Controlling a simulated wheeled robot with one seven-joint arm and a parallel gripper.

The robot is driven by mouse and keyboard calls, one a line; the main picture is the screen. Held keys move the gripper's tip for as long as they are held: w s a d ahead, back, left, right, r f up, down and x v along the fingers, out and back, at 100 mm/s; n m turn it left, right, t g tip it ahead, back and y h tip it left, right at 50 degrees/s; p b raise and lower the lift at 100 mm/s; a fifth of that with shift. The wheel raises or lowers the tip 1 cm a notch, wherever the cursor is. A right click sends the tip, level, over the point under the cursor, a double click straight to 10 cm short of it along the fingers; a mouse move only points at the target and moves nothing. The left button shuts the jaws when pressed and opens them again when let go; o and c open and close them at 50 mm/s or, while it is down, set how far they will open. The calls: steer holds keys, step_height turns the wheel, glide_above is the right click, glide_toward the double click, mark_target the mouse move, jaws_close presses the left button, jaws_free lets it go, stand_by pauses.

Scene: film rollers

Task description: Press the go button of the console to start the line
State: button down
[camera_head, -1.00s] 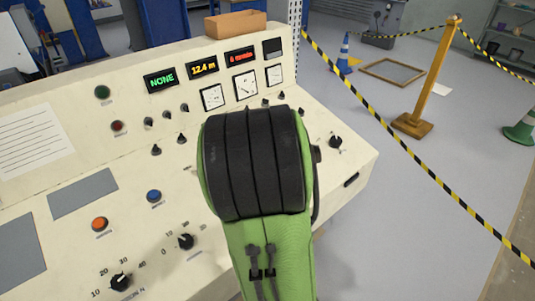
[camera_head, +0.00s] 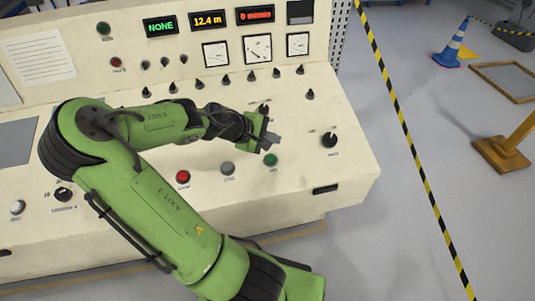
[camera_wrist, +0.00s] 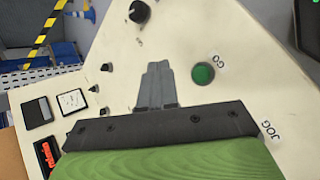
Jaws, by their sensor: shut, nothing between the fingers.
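The console (camera_head: 345,180) is a cream desk with a sloped front and an upright panel. Its green go button (camera_head: 271,160) is on the sloped part, right of a grey button and a red button. In the wrist view the green button (camera_wrist: 203,74) has a label reading GO beside it. My gripper (camera_head: 272,142) is shut and empty, just above and behind the green button in the head view. In the wrist view my gripper's fingertips (camera_wrist: 158,68) lie to the left of the button, apart from it in the picture. Their height above the panel is hard to tell.
A grey button (camera_head: 227,168) and a red button (camera_head: 183,177) sit left of the green one. A black knob (camera_head: 329,139) is to the right, with several small knobs behind. Displays read NONE, 12.4 m and a red line. Striped tape (camera_head: 412,150) runs right of the console.

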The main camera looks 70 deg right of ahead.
mark_target(268, 161)
steer(key=shift+w+a, duration=0.15)
steer(key=shift+w, duration=0.05)
steer(key=f+b, duration=0.2)
steer(key=f, duration=0.1)
steer(key=d+f+b, duration=0.1)
steer(key=f+b, duration=0.1)
steer(key=b, duration=0.1)
steer(key=w+f+b, duration=0.1)
steer(key=f+b, duration=0.1)
steer(key=f, duration=0.1)
steer(key=shift+d+f+b, duration=0.3)
steer(key=shift+d+b, duration=0.05)
steer(key=shift+d, duration=0.05)
steer(key=shift+f, duration=0.1)
stand_by(1.5)
steer(key=shift+d+f, duration=0.1)
steer(key=shift+f, duration=0.2)
steer(key=shift+f+b, duration=0.45)
stand_by(0.5)
stand_by(0.3)
steer(key=shift+r+p, duration=0.85)
steer(key=shift+p, duration=0.05)
